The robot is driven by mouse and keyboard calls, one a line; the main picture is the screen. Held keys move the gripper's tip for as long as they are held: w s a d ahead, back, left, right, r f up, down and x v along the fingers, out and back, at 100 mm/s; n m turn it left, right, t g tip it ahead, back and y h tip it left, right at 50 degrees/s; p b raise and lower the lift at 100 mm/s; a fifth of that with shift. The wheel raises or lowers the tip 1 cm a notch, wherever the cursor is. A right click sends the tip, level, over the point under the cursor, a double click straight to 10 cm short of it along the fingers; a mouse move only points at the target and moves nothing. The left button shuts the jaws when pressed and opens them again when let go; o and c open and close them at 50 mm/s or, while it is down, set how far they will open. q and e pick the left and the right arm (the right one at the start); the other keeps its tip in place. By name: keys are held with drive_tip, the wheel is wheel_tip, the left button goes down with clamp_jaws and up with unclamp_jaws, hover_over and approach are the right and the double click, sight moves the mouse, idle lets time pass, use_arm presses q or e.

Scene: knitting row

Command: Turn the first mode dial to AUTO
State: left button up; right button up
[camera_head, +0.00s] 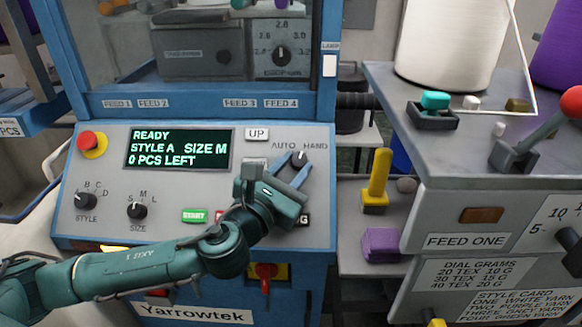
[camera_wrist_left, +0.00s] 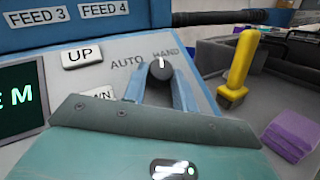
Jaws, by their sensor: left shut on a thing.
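The mode dial (camera_head: 299,156) is a small dark knob at the upper right of the grey control panel (camera_head: 110,150), below the words AUTO and HAND. In the left wrist view the dial (camera_wrist_left: 160,70) has a white mark pointing up, closer to HAND than to AUTO. My left gripper (camera_head: 299,162) reaches it from the lower left. Its two blue fingers lie on either side of the knob and are shut on it; they also show in the left wrist view (camera_wrist_left: 160,82). My right gripper is not in view.
The panel display (camera_head: 180,149) reads READY, STYLE A, SIZE M, 0 PCS LEFT. An UP button (camera_head: 257,134) lies left of the dial. STYLE (camera_head: 86,200) and SIZE (camera_head: 137,211) knobs sit lower left.

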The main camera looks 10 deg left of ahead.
use_arm(q)
drive_tip(key=n+y, duration=0.5)
drive_tip(key=d+n+t+y+p, duration=0.1)
drive_tip(key=n+y, duration=0.1)
drive_tip(key=n, duration=0.1)
drive_tip(key=shift+d+f+y, duration=0.1)
drive_tip(key=shift+f+y, duration=0.05)
drive_tip(key=shift+y, duration=0.15)
drive_tip(key=n+y+p, duration=0.1)
drive_tip(key=n+y, duration=0.3)
drive_tip(key=shift+d+g, duration=0.2)
drive_tip(key=shift+g, duration=0.2)
drive_tip(key=shift+d+n+g+y, duration=0.1)
drive_tip(key=shift+n+g+y, duration=0.3)
drive_tip(key=shift+n+y, duration=0.35)
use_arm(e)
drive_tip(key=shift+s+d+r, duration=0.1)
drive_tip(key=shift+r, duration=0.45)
use_arm(q)
drive_tip(key=shift+n, duration=0.35)
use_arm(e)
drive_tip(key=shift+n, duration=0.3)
use_arm(q)
drive_tip(key=o, duration=1)
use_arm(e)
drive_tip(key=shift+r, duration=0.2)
use_arm(q)
drive_tip(key=shift+w, duration=0.1)
